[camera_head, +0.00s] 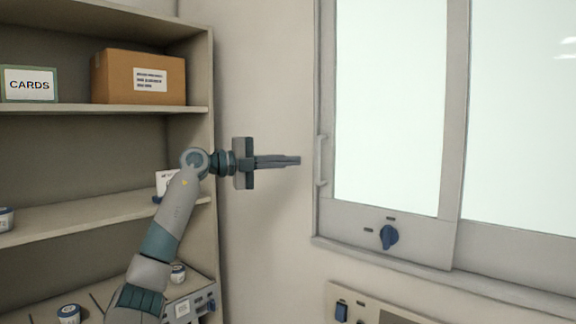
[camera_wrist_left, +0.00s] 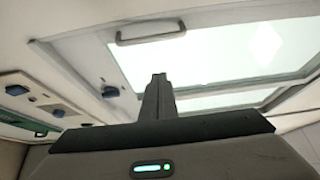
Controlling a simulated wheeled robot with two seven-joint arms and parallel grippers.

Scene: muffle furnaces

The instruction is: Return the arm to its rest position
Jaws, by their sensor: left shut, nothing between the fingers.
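My left gripper (camera_head: 298,160) is stretched out to the right in the head view, level, in front of the bare wall between the shelf and the windowed cabinet. Its fingers are together and hold nothing. In the left wrist view, the shut fingers (camera_wrist_left: 158,78) point toward the windowed front with its handle. The left arm rises from the bottom left of the head view, in front of the shelf. The fingertips appear just left of the cabinet frame in the picture; the gap in depth is hard to tell. My right gripper is not in view.
A shelf unit (camera_head: 190,108) on the left holds a cardboard box (camera_head: 139,78), a CARDS sign (camera_head: 29,84) and small jars (camera_head: 69,313). The cabinet (camera_head: 390,232) on the right has large panes, a side handle (camera_head: 321,160) and a blue knob (camera_head: 389,237). A control panel (camera_head: 362,303) is below.

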